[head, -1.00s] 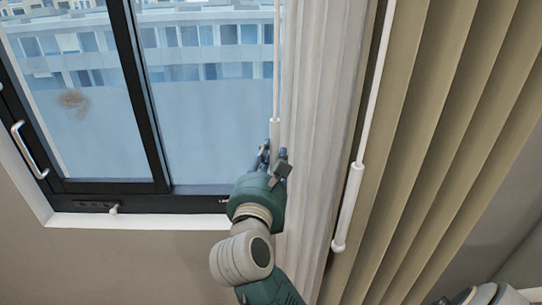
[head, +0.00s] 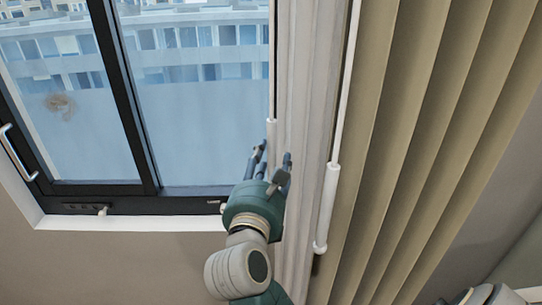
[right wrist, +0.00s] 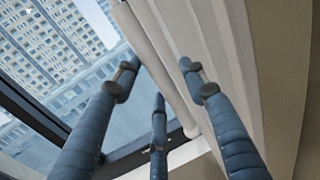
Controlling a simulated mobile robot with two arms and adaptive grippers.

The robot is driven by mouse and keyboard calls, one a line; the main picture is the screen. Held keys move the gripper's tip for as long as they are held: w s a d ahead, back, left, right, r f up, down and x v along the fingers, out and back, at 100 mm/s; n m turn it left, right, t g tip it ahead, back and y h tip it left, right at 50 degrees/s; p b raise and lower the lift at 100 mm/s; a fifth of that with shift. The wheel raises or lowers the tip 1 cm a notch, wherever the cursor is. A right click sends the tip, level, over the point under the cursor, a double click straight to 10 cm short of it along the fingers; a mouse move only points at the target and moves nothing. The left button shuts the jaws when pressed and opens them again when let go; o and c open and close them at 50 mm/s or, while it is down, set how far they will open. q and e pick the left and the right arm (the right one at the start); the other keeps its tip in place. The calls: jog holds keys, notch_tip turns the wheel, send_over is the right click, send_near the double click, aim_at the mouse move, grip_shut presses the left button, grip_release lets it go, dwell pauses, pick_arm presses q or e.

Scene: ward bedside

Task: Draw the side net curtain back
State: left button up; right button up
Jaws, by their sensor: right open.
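The net curtain (head: 303,90) is a pale, pleated strip bunched into a narrow band at the right side of the window. It also shows in the wrist view (right wrist: 207,45). A thin white wand with a thicker handle (head: 271,131) hangs along its left edge. My right gripper (head: 272,162) is open at the handle's lower part, which its fingers partly hide. In the wrist view the handle (right wrist: 160,70) passes beyond the spread fingers, with its rounded lower end visible. I cannot tell whether any finger touches it. My left gripper is not in view.
A dark-framed window (head: 125,110) with a metal handle (head: 18,152) is on the left, above a white sill (head: 130,222). A heavy olive curtain (head: 420,130) hangs on the right, with its own white wand (head: 327,205) in front of its left edge.

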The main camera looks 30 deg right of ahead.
jog(key=v, duration=0.5)
jog(key=shift+s+a, duration=0.15)
jog(key=shift+s, duration=0.05)
